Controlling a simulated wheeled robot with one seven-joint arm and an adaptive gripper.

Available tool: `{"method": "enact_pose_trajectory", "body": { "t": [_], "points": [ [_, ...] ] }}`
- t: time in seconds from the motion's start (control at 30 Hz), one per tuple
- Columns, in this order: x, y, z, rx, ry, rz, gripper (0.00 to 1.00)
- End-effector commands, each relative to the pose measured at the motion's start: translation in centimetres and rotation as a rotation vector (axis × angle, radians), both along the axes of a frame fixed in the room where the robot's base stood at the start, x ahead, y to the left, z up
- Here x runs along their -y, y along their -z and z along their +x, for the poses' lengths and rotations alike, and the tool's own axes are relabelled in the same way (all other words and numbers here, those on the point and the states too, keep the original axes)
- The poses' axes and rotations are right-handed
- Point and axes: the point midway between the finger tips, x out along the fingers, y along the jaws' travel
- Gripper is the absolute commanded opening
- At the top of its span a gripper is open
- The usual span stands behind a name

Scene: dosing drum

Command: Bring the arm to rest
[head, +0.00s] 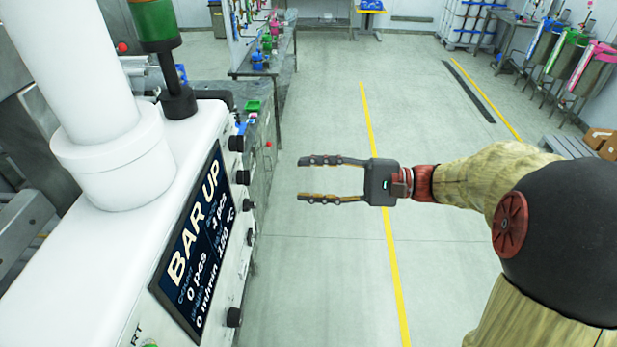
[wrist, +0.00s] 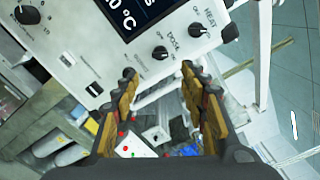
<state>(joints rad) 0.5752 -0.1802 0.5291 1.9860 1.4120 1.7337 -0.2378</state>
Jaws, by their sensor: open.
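My gripper (head: 333,180) is open and empty in the head view. Its two fingers point left toward the white machine (head: 190,150), with a gap of floor visible between the fingertips and the machine's panel. My arm reaches in from the right, over the open floor. In the wrist view my gripper (wrist: 165,85) shows both fingers spread apart with nothing between them. Beyond the fingertips is the machine's panel (wrist: 105,55) with black knobs labelled HEAT and DOSE.
The machine's dark display (head: 200,235) reads BAR UP. Black knobs (head: 238,177) stick out along its side. A bench (head: 268,65) with small coloured items stands behind. Drums (head: 560,55) on stands are at the far right. The floor around the yellow line (head: 385,215) is clear.

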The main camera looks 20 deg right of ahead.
Motion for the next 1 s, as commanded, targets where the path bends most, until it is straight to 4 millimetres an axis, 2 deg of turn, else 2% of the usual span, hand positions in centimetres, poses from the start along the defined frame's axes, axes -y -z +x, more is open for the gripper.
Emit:
{"method": "enact_pose_trajectory", "body": {
  "t": [0.2,0.27,0.3,0.37,0.47,0.6,0.7,0.83,1.0],
  "points": [
    [0.0,0.0,0.0,-0.005,0.001,0.001,0.44],
    [0.1,0.5,0.4,-0.022,0.014,-0.011,0.44],
    [0.2,1.4,0.4,-0.047,0.020,-0.035,0.44],
    [0.1,3.6,0.0,-0.100,0.016,-0.091,0.44],
    [0.2,8.5,-2.2,-0.212,-0.008,-0.249,0.44],
    [0.9,15.7,-7.4,-0.291,-0.076,-0.595,0.44],
    [2.2,20.2,-10.8,-0.270,-0.135,-0.865,0.44],
    [4.8,24.4,-13.7,-0.154,-0.198,-1.211,0.44],
    [7.1,26.7,-15.0,0.071,-0.246,-1.542,0.44]
  ]
}}
